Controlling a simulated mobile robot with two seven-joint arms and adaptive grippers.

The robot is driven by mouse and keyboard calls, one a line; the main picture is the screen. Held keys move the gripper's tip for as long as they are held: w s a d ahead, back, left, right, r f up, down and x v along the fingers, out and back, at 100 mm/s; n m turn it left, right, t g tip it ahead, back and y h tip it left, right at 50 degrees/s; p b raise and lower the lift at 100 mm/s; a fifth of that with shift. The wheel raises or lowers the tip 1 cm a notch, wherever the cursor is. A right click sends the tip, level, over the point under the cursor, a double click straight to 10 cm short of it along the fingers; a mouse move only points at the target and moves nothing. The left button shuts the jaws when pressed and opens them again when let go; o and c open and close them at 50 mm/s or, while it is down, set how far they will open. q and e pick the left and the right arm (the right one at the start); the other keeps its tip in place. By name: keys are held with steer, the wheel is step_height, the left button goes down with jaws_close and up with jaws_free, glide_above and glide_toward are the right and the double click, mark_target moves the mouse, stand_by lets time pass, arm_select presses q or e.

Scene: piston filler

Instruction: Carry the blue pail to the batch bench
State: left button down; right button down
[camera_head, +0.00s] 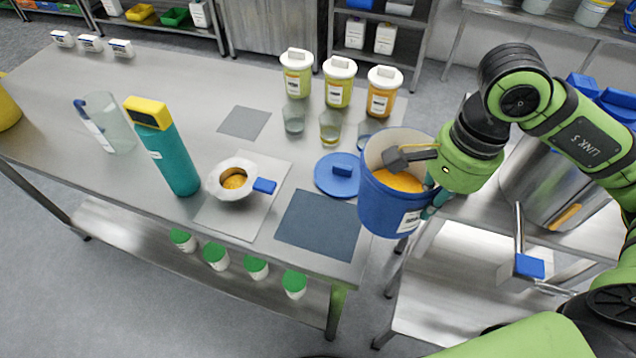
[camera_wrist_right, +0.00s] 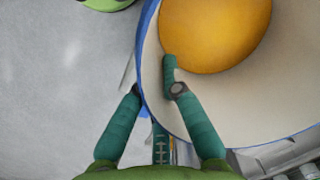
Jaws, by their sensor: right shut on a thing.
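The blue pail (camera_head: 385,212) has a pale inside and holds an orange-yellow content. My right gripper (camera_head: 424,178) is shut on the pail's right wall, with one finger inside the rim and the other outside. The pail is held upright or nearly so at the right end of the steel bench. In the right wrist view the pail's rim (camera_wrist_right: 146,45) passes between the fingers (camera_wrist_right: 150,92). A dark blue-grey mat (camera_head: 318,225) lies bare on the bench (camera_head: 75,165), left of the pail. I cannot tell whether this is the batch bench. My left gripper is out of view.
A blue lid (camera_head: 338,175) lies beside the pail. Small glasses (camera_head: 330,128) and lidded tubs (camera_head: 339,82) stand behind it. A funnel-like white bowl (camera_head: 232,180), a teal bottle (camera_head: 172,160) and a clear jug (camera_head: 107,122) stand further left. A steel vessel (camera_head: 550,185) is at right.

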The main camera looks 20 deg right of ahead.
steer(key=shift+a+r, duration=0.1)
steer(key=shift+r, duration=0.2)
steer(key=shift+a+p, duration=0.3)
steer(key=shift+p, duration=0.05)
steer(key=w+a+f+p, duration=0.5)
steer(key=a+f+p, duration=0.1)
steer(key=a+f, duration=0.3)
steer(key=shift+w+f, duration=0.25)
steer(key=shift+f, duration=0.65)
steer(key=shift+a, duration=0.15)
steer(key=shift+f, duration=0.1)
steer(key=c, duration=1.4)
jaws_free()
steer(key=shift+s, duration=0.1)
